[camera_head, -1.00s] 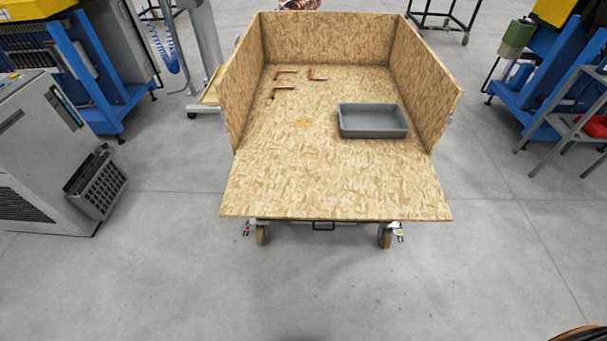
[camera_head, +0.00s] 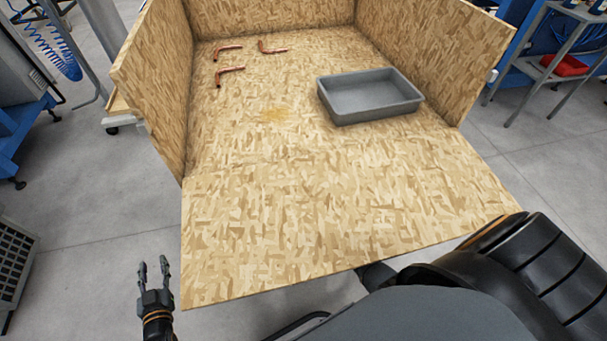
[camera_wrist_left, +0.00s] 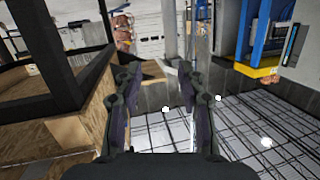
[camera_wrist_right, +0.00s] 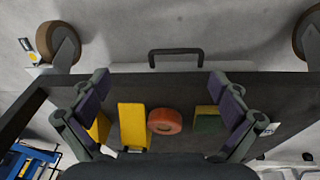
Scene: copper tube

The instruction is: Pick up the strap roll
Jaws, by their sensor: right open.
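An orange-red roll (camera_wrist_right: 165,121), which looks like the strap roll, lies on a dark surface in the right wrist view. My right gripper (camera_wrist_right: 158,80) is open, with one finger at each side of the picture and the roll between them in the view; its distance from the roll is unclear. In the head view the roll and my right gripper are hidden, with my dark arm at the lower right. My left gripper (camera_head: 154,270) is open and empty beside the cart's front left corner; its parted fingers also show in the left wrist view (camera_wrist_left: 157,75).
A yellow block (camera_wrist_right: 132,125) stands left of the roll, and a green and yellow block (camera_wrist_right: 208,119) right of it. A dark handle (camera_wrist_right: 176,52) is above. On the wooden cart (camera_head: 330,220) are a grey tray (camera_head: 350,116) and copper tubes (camera_head: 231,71).

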